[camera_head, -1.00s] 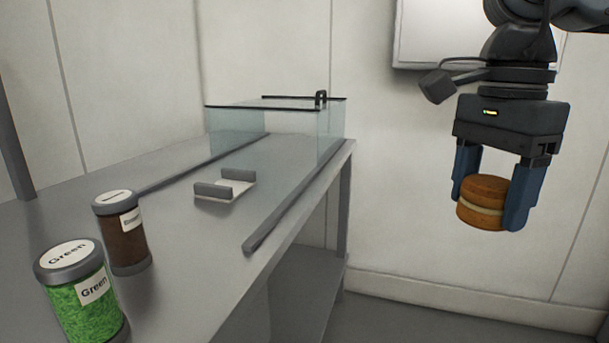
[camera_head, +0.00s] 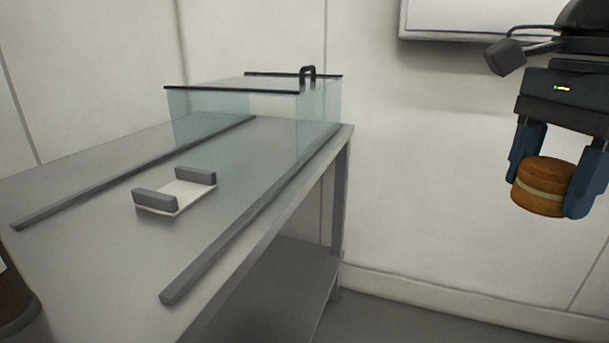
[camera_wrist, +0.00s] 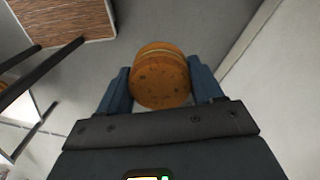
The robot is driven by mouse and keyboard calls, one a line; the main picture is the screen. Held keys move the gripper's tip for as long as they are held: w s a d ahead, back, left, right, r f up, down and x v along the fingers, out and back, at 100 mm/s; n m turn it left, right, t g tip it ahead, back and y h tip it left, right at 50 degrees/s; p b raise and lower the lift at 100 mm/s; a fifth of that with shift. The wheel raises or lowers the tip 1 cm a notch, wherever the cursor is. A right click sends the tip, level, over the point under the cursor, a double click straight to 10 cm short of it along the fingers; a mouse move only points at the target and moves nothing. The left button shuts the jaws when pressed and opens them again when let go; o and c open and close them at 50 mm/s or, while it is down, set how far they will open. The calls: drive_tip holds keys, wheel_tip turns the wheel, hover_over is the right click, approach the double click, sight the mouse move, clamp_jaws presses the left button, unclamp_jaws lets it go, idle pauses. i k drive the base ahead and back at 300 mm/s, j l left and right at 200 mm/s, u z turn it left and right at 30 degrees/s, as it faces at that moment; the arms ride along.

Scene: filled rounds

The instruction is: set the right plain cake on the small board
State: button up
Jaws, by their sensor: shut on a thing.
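A round golden-brown cake with a pale filling line (camera_head: 540,187) is held between the blue fingers of my gripper (camera_head: 556,180) at the right of the head view. In the wrist view the cake (camera_wrist: 160,78) sits between both fingertips of my gripper (camera_wrist: 161,88). My gripper is shut on it, in the air, clear of the table. The small board (camera_head: 183,196) is a pale plate with two grey raised bars at its ends. It lies on the grey table, left of my gripper and well apart from it, and nothing is on it.
The grey table (camera_head: 90,235) carries two dark rails (camera_head: 250,218) on either side of the board. A clear glass case (camera_head: 255,105) with a black handle stands at its far end. A dark jar (camera_head: 15,310) is cut off at lower left. Floor is open below the gripper.

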sight(178, 193)
drive_tip(key=i+u, duration=0.4)
drive_tip(key=i+l+u, duration=0.15)
drive_tip(key=u, duration=0.25)
drive_tip(key=i+l+u, duration=0.15)
drive_tip(key=i, duration=0.25)
